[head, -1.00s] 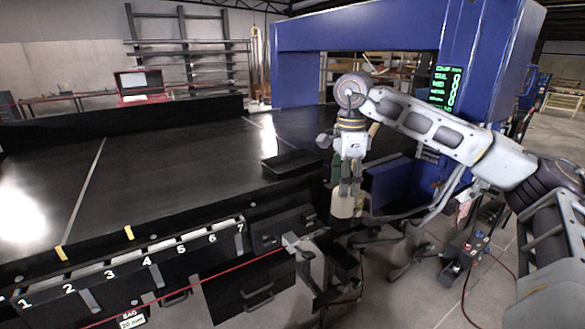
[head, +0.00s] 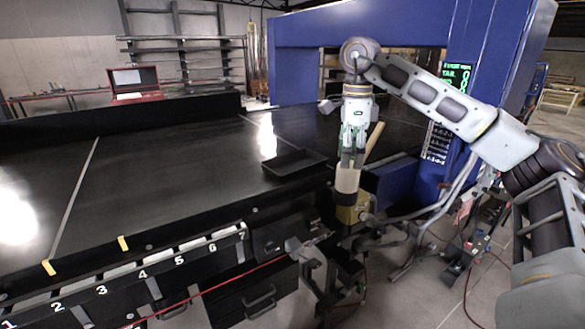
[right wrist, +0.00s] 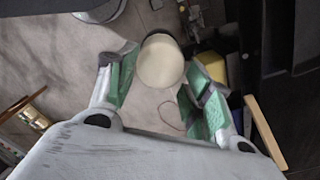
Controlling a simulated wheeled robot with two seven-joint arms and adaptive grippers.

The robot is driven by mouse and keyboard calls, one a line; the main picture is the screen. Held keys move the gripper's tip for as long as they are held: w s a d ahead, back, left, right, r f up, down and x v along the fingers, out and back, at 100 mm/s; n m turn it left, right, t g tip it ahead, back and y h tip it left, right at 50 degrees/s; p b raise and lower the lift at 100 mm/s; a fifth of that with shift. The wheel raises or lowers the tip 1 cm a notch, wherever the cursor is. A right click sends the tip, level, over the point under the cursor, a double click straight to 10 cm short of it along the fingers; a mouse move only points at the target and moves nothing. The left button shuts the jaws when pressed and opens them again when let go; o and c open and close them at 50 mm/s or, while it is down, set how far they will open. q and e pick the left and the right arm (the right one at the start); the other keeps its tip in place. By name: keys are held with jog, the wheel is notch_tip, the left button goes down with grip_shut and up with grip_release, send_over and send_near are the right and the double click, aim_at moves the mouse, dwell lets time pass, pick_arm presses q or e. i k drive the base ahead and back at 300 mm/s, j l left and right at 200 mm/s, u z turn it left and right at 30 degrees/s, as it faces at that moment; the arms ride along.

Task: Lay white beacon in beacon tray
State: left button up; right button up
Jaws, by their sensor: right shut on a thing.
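The white beacon (head: 347,180) hangs upright below my right gripper (head: 351,160), whose fingers are shut on its upper end. In the right wrist view its pale round top (right wrist: 160,62) shows between the green-padded fingers of the right gripper (right wrist: 160,85). The black, shallow beacon tray (head: 270,167) lies on the conveyor, left of the beacon, and looks empty. My left gripper is not in view.
A yellow object (head: 352,213) shows just under the beacon; I cannot tell if they touch. The dark conveyor (head: 170,180) is clear left of the tray. A blue gantry (head: 400,28) stands behind, and a blue box (head: 392,183) is to the right.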

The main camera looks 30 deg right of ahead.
aim_at(284, 172)
jog(key=i, duration=1.3)
